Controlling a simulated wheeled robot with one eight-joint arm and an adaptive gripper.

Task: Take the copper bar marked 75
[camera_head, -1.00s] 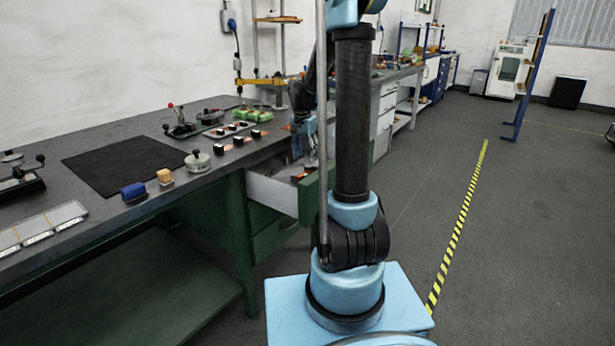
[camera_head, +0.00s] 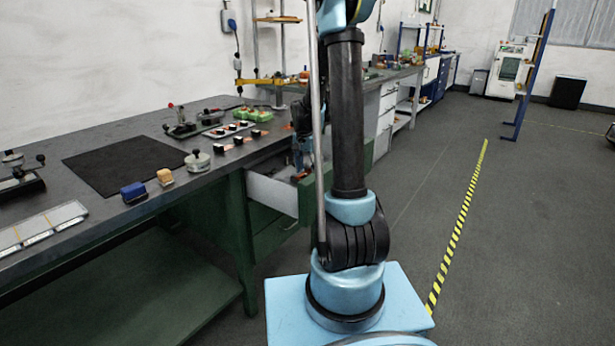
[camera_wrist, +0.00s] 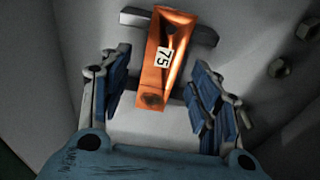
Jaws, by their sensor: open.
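The copper bar marked 75 (camera_wrist: 153,80) shows in the wrist view, shiny orange with a white label. It lies in the open drawer, across dark crosspieces (camera_wrist: 198,34). My gripper (camera_wrist: 160,100) is open, one blue-padded finger on each side of the bar's near end, with a gap on both sides. In the head view my gripper is down at the open drawer (camera_head: 272,194), partly hidden behind my arm. The bar itself cannot be made out clearly there.
Several small black-topped pieces (camera_head: 237,140) stand on the bench (camera_head: 110,210) above the drawer. Hex nuts (camera_wrist: 304,31) lie at the wrist view's right. Drawer walls are close around my gripper. The floor (camera_head: 540,230) right of my base is clear.

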